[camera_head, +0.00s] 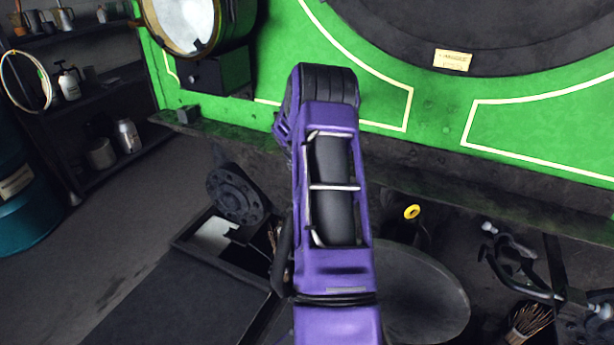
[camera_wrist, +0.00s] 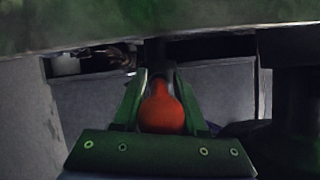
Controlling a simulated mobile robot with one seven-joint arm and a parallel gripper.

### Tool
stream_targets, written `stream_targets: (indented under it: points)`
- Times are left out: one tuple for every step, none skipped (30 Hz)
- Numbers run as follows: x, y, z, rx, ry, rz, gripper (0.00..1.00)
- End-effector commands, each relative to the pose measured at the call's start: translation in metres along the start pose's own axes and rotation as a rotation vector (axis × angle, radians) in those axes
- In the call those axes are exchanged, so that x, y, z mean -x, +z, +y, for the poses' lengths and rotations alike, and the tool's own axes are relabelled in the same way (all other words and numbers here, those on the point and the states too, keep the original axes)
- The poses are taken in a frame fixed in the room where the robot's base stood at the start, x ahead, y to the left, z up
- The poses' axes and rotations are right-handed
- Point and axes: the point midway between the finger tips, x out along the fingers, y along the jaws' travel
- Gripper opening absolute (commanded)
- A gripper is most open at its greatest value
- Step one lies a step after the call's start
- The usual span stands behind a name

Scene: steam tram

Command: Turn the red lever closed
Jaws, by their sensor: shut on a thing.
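The red lever's rounded orange-red end (camera_wrist: 162,110) shows in the wrist view, narrowing upward toward a dark vertical part (camera_wrist: 154,50). My gripper (camera_wrist: 154,82) has its two green fingers on either side of the red end and is shut on it. In the head view my purple arm covers the middle, and both the gripper and the lever are hidden behind it. The lever's pivot cannot be made out clearly.
A green panel with cream lines (camera_head: 380,60) stands ahead, with a dark ledge (camera_head: 440,190) below it. A round lamp (camera_head: 190,22) is at upper left. Shelves (camera_head: 85,100) and a teal barrel (camera_head: 22,205) stand left. A dark round surface (camera_head: 420,290) lies right of my arm.

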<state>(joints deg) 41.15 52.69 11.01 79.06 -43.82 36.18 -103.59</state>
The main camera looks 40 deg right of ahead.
Motion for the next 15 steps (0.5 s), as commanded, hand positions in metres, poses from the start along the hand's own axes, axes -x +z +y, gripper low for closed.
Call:
stream_targets:
  points:
    - [0.0013,0.0046,0.0004,-0.001,0.001,0.005,0.0]
    - [0.0012,0.0048,0.0006,0.0,0.001,0.011,0.0]
    - [0.0012,0.0049,0.0012,0.0,0.0,0.018,0.0]
    - [0.0011,0.0048,0.0012,0.001,-0.001,0.022,0.0]
    - [0.0009,0.0046,0.0011,0.002,-0.003,0.026,0.0]
    - [0.0006,0.0046,0.001,0.003,-0.004,0.03,0.0]
    - [0.0005,0.0047,0.001,0.004,-0.005,0.033,0.0]
    - [0.0005,0.0048,0.001,0.004,-0.005,0.034,0.0]
    - [0.0004,0.0049,0.0011,0.003,-0.005,0.036,0.0]
    - [0.0004,0.0049,0.0011,0.003,-0.005,0.037,0.0]
    - [0.0005,0.005,0.0011,0.003,-0.005,0.038,0.0]
    - [0.0005,0.005,0.0012,0.003,-0.005,0.038,0.0]
    - [0.0005,0.005,0.0012,0.003,-0.005,0.038,0.0]
    - [0.0005,0.005,0.0012,0.003,-0.005,0.038,0.0]
    - [0.0006,0.0051,0.0012,0.003,-0.005,0.038,0.0]
